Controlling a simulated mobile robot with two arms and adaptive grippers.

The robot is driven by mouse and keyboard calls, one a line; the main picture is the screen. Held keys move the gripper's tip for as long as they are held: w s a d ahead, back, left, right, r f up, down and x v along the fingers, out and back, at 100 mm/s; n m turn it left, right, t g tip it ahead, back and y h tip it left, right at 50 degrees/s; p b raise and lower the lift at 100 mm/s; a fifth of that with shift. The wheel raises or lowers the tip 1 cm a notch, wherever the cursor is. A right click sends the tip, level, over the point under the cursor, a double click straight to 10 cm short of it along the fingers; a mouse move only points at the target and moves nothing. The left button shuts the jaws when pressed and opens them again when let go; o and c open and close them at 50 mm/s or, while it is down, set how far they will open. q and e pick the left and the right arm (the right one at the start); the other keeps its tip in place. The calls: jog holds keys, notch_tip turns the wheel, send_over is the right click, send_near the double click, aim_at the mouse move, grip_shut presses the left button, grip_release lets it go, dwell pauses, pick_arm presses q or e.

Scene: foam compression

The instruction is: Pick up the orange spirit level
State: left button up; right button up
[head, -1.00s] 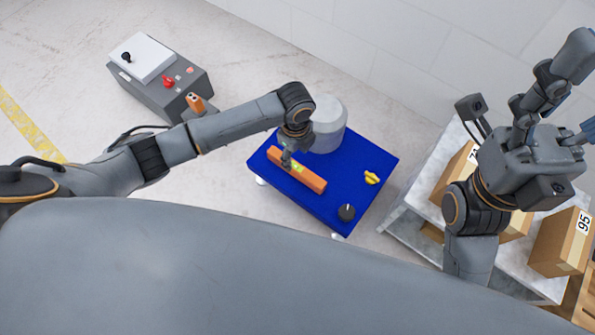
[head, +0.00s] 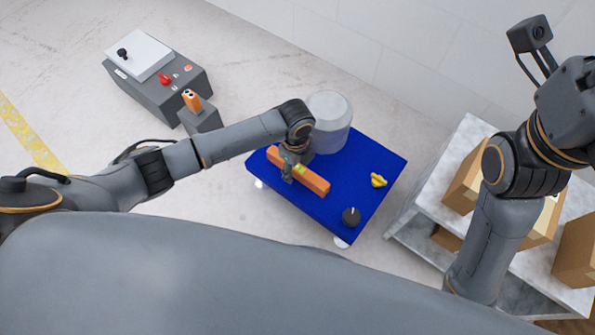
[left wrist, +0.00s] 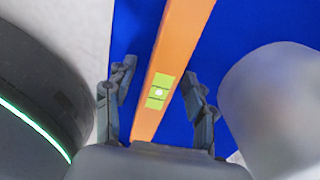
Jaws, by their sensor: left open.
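The orange spirit level (head: 313,182) lies on the blue table top, with a yellow-green vial window near its middle. My left gripper (head: 288,172) is at the level, pointing down over its left half. In the left wrist view the spirit level (left wrist: 183,45) runs between the two open fingers of my left gripper (left wrist: 158,108), one finger on each side, with a gap visible on both sides. Whether the fingertips reach down beside the level is hard to tell. My right arm stands at the right of the head view, and its fingers are out of the picture.
The blue table (head: 340,215) also holds a grey cylinder (head: 330,120) behind the level, a yellow part (head: 379,180) and a black knob (head: 351,216). A grey control box (head: 165,85) stands at the back left. A shelf (head: 425,190) with cardboard boxes (head: 465,185) is at the right.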

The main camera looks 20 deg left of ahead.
pick_arm(q)
jog(key=shift+c, duration=0.4)
grip_shut()
jog(key=shift+r, duration=0.15)
